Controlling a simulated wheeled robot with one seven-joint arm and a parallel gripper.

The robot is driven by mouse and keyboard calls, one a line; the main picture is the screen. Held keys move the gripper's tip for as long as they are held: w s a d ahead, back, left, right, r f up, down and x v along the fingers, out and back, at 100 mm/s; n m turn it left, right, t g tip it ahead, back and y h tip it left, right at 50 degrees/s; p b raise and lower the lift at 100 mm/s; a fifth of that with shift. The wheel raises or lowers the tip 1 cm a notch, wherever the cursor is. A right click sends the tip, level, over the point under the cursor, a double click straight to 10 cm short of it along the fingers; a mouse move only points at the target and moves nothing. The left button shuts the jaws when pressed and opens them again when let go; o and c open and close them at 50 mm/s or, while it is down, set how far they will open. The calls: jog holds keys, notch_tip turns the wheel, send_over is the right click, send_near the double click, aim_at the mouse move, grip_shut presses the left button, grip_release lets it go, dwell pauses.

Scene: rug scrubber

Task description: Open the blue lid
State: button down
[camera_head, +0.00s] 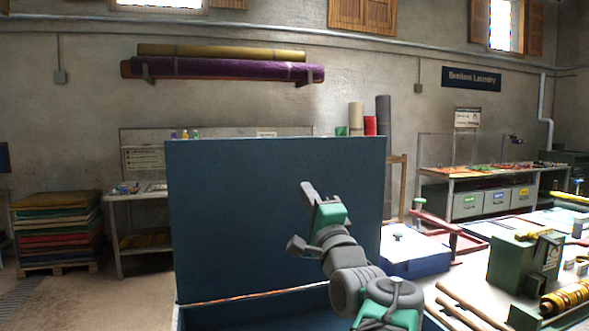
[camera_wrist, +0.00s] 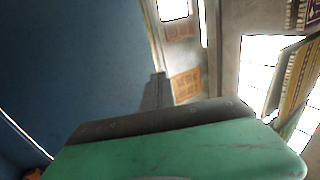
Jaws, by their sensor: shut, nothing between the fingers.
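The blue lid (camera_head: 240,215) stands upright as a large flat dark-blue panel in the middle of the head view. It is raised from the blue box (camera_head: 265,314), whose rim and inside show at the bottom of that view. My gripper (camera_head: 307,190) is in front of the lid's inner face, right of its middle, pointing up and left. The fingers are shut and empty. In the wrist view the lid (camera_wrist: 70,65) fills the left side, and my fingers (camera_wrist: 158,88) show beside its edge. I cannot tell whether they touch the lid.
On the right, a work table holds a blue-and-white box (camera_head: 415,252), a green machine (camera_head: 524,258) and yellow rollers (camera_head: 568,297). A stack of folded rugs (camera_head: 57,230) stands at the left. Rolled rugs (camera_head: 220,70) hang on the back wall. Floor at lower left is clear.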

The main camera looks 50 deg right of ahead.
jog(key=p+x, duration=0.2)
jog(key=x, duration=0.6)
jog(key=shift+w+p, duration=0.25)
jog(key=shift+p, duration=0.1)
jog(key=shift+d, duration=0.1)
